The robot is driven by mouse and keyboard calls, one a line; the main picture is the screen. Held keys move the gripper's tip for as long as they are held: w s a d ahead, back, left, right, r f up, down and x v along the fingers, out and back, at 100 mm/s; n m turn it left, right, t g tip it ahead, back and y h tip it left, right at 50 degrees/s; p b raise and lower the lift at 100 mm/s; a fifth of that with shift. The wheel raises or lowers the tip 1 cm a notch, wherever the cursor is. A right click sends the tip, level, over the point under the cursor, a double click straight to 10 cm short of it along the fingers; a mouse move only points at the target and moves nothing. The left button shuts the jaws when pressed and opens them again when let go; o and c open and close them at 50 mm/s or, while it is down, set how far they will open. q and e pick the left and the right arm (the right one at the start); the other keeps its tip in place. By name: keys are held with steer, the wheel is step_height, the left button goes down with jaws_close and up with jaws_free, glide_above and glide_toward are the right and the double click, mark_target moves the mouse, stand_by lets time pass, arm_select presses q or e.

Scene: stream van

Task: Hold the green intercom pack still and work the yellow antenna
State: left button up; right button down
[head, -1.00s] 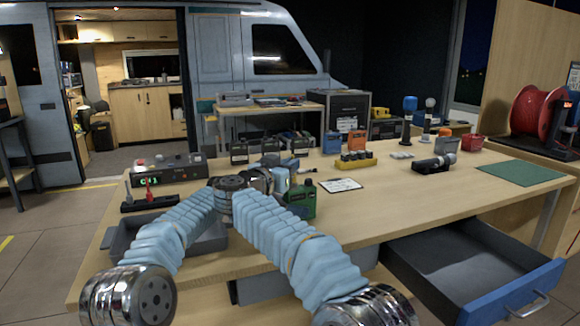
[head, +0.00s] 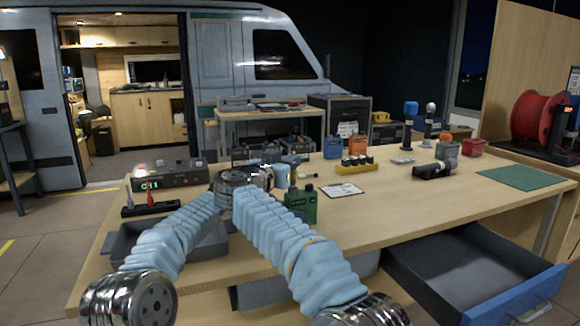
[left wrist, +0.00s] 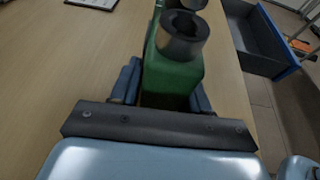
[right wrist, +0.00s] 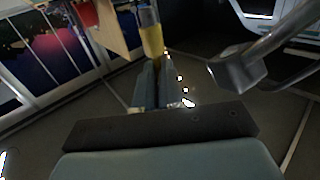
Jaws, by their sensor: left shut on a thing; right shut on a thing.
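The green intercom pack (head: 301,206) stands upright near the front of the table, with dark knobs on top. In the left wrist view the pack (left wrist: 177,84) sits between the fingers of my left gripper (left wrist: 164,88), which is shut on it. My right gripper (right wrist: 157,68) is shut on the yellow antenna (right wrist: 151,36), a yellow rod with a grey upper part. In the head view a bit of yellow (head: 293,160) shows at my right gripper, above and behind the pack.
A grey tray (head: 122,244) lies at the left front, with a control box (head: 172,176) behind it. A clipboard (head: 342,191) and a yellow battery holder (head: 357,168) stand right of the pack. An open drawer (head: 470,272) juts out at right.

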steer(key=shift+r, duration=0.25)
steer(key=shift+r, duration=1.45)
arm_select(q)
steer(key=o, duration=1.2)
